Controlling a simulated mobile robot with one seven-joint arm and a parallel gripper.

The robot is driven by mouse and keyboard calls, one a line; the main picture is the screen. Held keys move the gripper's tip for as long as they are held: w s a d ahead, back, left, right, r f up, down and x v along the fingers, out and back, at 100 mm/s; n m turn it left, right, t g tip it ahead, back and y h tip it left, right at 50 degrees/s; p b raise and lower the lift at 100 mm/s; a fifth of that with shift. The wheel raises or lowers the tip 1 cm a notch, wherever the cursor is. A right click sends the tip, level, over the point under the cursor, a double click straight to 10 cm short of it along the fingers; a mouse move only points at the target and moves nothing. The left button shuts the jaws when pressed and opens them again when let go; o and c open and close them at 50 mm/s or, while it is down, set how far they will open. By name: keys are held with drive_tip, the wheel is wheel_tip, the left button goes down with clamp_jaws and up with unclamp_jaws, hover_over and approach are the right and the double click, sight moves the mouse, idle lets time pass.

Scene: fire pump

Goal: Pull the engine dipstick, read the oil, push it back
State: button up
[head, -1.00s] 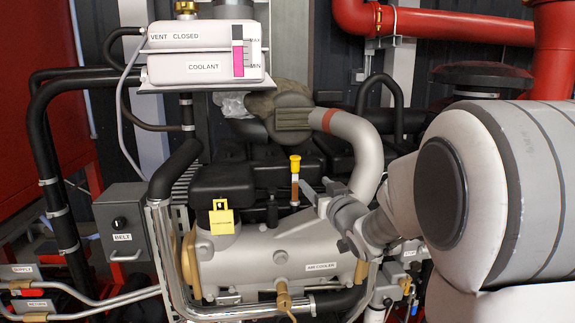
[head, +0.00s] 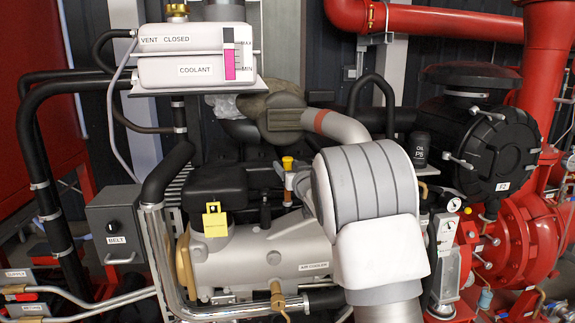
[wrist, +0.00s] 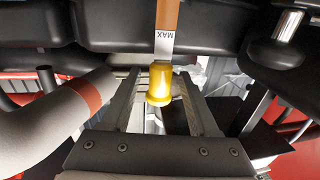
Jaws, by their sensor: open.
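The dipstick's yellow cap (head: 287,163) stands upright behind the engine's front cover in the head view. Below it is a short brown part, partly hidden by my gripper. In the wrist view the yellow cap (wrist: 160,84) lies between the two fingers, with a gap on each side. Above it in that picture runs a strip (wrist: 165,32), brown with a white part lettered MAX. My gripper (wrist: 157,88) is open around the cap and not closed on it. In the head view my gripper (head: 298,180) is at the right of the cap, mostly hidden behind my arm.
A black engine cover (head: 217,188) and yellow-tagged filler (head: 216,220) are left of the dipstick. A grey pipe with a red band (head: 335,124) curves close behind and right. The air cooler (head: 250,265) lies in front. The coolant tank (head: 190,52) is above left.

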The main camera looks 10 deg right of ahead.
drive_tip(key=shift+w, duration=0.25)
clamp_jaws()
idle(1.4)
